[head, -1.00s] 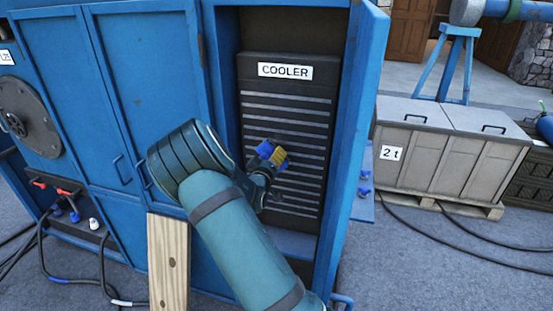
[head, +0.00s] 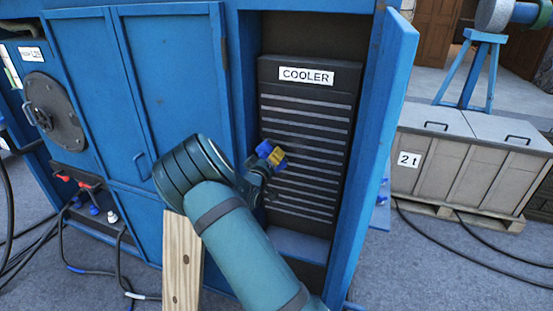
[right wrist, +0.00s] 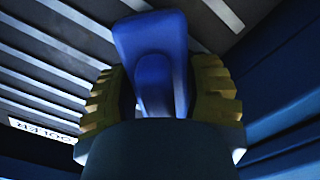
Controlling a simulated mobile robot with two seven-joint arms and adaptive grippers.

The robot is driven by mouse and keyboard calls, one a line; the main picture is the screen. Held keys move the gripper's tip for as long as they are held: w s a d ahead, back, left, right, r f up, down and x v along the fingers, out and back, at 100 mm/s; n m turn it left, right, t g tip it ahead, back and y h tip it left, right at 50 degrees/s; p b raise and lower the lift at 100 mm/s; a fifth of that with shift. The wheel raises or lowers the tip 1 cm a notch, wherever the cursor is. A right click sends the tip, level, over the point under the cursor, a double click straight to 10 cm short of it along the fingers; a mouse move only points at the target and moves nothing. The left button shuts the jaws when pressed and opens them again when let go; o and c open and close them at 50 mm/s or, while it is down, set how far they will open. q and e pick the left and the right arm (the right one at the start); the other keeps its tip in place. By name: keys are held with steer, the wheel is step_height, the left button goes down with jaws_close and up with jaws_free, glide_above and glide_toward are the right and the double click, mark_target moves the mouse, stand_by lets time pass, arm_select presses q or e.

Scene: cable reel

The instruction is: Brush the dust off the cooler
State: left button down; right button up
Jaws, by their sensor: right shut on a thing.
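The cooler (head: 297,205) is a dark panel with pale horizontal slats and a white COOLER label (head: 306,76), set inside the open blue cabinet. In the right wrist view its slats (right wrist: 60,70) and part of the label (right wrist: 45,128) show at the left. My right gripper (head: 273,158) is in front of the left part of the slats. Its yellow fingertips (right wrist: 160,95) are shut on a blue object (right wrist: 150,35), probably the brush's handle. Bristles are not visible. I cannot tell whether it touches the slats, and no dust is discernible. My left gripper is out of view.
The blue cabinet's open door (head: 375,150) stands just right of the cooler. A wooden plank (head: 182,262) leans in front of the cabinet at lower left. A grey crate marked 2 t (head: 460,165) stands on a pallet at right. Black cables lie on the floor.

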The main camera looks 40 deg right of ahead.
mark_target(274, 141)
steer(key=shift+w+r+p, duration=0.1)
steer(key=shift+r+p, duration=0.75)
steer(key=shift+r, duration=0.35)
steer(key=shift+s+d+f, duration=0.1)
steer(key=shift+s+d, duration=0.45)
steer(key=shift+s, duration=0.55)
steer(key=shift+s+d+r, duration=0.1)
steer(key=shift+s+d, duration=0.45)
steer(key=shift+s, duration=0.5)
steer(key=shift+s+d+f, duration=0.1)
steer(key=shift+s+d, duration=0.45)
steer(key=shift+s, duration=0.55)
steer(key=shift+s+d+b, duration=0.2)
steer(key=shift+s+d, duration=0.3)
steer(key=shift+s, duration=0.4)
steer(key=shift+s+d+b, duration=0.15)
steer(key=shift+s+d, duration=0.35)
steer(key=shift+s, duration=0.35)
